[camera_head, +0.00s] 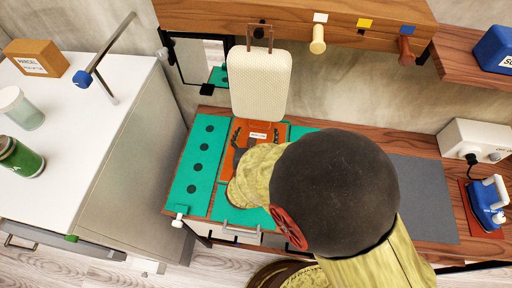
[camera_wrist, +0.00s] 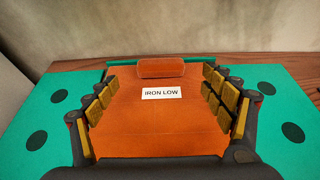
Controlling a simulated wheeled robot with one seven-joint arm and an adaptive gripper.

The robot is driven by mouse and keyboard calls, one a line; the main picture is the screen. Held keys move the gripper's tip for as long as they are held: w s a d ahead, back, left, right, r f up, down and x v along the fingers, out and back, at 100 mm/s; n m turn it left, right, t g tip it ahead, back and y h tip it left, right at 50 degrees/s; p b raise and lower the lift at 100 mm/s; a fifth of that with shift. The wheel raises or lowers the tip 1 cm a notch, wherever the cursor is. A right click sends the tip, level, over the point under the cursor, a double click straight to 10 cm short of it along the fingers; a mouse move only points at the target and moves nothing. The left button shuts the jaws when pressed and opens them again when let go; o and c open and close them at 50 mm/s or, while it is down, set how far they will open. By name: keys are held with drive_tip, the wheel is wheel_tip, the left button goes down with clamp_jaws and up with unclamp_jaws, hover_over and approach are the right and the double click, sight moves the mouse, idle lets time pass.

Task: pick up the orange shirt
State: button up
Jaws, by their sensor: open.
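The orange shirt (camera_head: 257,126) lies folded flat on the green mat (camera_head: 206,128), with a raised roll at its far edge and a white label reading IRON LOW. It fills the middle of the wrist view (camera_wrist: 150,118). My gripper (camera_wrist: 162,88) is open, with its yellow-padded fingers spread over the left and right sides of the shirt. In the head view my gripper (camera_head: 252,140) is over the shirt, and my arm hides the shirt's near right part. I cannot tell whether the fingers touch the cloth.
A cream suitcase-shaped item (camera_head: 259,84) stands just behind the shirt. A shelf with pegs (camera_head: 318,40) overhangs the back. A blue iron (camera_head: 486,203) sits at far right beside a grey mat (camera_head: 423,190). A white counter (camera_head: 90,130) with jars is at left.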

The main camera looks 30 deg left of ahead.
sight(259, 126)
drive_tip(key=b+x, duration=0.1)
drive_tip(key=x, duration=0.3)
drive_tip(key=shift+w, duration=0.15)
drive_tip(key=shift+c, duration=1.2)
drive_tip(key=c, duration=1.1)
